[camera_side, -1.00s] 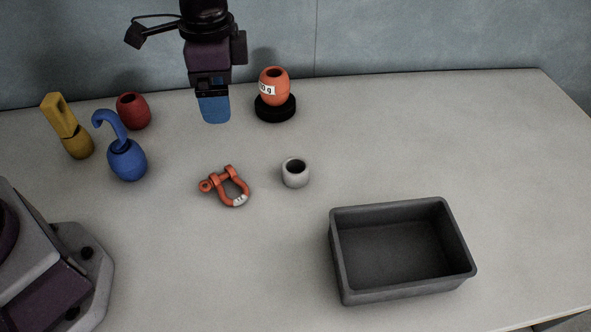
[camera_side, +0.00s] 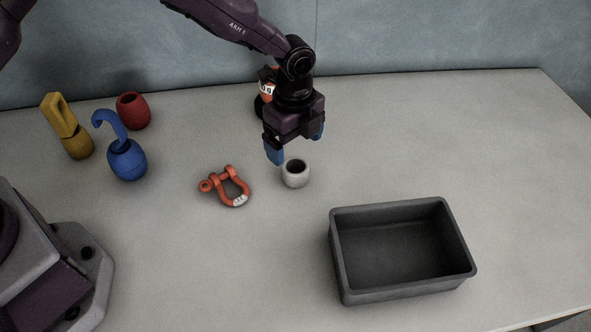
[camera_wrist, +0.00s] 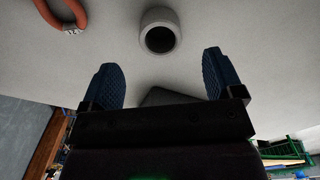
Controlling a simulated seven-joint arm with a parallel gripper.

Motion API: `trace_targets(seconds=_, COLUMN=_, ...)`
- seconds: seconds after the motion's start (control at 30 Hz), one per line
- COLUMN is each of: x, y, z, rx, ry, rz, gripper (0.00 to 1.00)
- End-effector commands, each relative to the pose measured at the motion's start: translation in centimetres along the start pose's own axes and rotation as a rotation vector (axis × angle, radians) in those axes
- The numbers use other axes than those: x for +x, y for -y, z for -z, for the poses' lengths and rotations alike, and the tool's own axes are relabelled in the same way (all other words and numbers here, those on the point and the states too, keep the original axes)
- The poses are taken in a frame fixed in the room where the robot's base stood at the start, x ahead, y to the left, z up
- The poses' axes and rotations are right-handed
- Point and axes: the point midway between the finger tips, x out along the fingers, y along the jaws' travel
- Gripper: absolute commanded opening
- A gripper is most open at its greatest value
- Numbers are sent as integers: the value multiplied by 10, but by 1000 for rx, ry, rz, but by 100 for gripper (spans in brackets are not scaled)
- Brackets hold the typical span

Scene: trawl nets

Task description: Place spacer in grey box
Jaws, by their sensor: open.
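The spacer is a short light-grey ring (camera_side: 295,175) standing upright on the table, with its dark hole facing up. It also shows in the wrist view (camera_wrist: 160,16), ahead of and between my fingertips. My gripper (camera_side: 297,146) is open and empty, with blue fingers apart, above and just behind the spacer in the side view. I see no contact with it. The grey box (camera_side: 338,262) is an open dark-grey tray at the front right of the table, and it looks empty. In the wrist view my gripper (camera_wrist: 162,78) covers most of the box.
An orange shackle (camera_side: 229,187) lies left of the spacer. A blue hook weight (camera_side: 127,160), a yellow piece (camera_side: 67,127) and a red barrel (camera_side: 133,111) stand at the left. An orange weight (camera_side: 266,90) is partly hidden behind my gripper. The table's right side is clear.

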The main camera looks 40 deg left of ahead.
Motion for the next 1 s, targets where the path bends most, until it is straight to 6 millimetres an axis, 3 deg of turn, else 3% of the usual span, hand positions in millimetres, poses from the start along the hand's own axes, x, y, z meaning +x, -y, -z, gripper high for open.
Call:
trace_targets(seconds=0.6, x=70, y=0, z=4, rx=0, ry=0, rz=0, gripper=86)
trace_targets(seconds=0.87, x=74, y=0, z=4, rx=-1, ry=0, rz=2, gripper=86)
trace_targets(seconds=0.9, x=74, y=0, z=4, rx=-1, ry=0, rz=1, gripper=84)
trace_targets(seconds=1.0, x=73, y=0, z=4, rx=-1, ry=0, rz=1, gripper=61)
